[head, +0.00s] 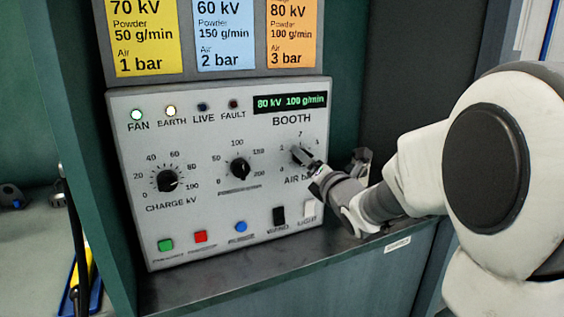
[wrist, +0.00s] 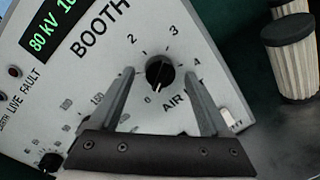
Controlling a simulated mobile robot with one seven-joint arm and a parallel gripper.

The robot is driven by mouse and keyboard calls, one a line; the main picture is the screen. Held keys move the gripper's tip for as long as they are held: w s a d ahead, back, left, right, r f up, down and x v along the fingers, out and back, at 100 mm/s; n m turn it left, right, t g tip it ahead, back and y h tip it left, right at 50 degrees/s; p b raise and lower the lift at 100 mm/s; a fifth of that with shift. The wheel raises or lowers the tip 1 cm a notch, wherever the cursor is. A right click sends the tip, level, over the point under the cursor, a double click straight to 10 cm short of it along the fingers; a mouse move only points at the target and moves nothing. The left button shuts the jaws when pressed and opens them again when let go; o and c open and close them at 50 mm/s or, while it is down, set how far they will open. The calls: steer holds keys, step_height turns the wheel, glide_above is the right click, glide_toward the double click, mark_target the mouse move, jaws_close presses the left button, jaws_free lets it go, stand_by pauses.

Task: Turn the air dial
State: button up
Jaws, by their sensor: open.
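The air dial (head: 301,155) is a round black knob at the right of the grey booth panel (head: 222,215). In the wrist view, the air dial (wrist: 159,72) has a scale from 0 to 4, and its white mark points down, close to 0. My gripper (head: 313,169) is at the dial, partly hiding it in the head view. In the wrist view my gripper (wrist: 160,80) is open, with one finger on each side of the knob. Whether the fingers touch it I cannot tell.
The charge dial (head: 168,181) and powder dial (head: 239,168) sit left of the air dial. The display (head: 290,103) reads 80 kV 100 g/min. An orange card (head: 292,35) above reads 3 bar. A light switch (head: 309,210) and several buttons lie below.

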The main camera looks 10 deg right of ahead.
steer(key=shift+w+a, duration=0.15)
steer(key=shift+w, duration=0.5)
jaws_close()
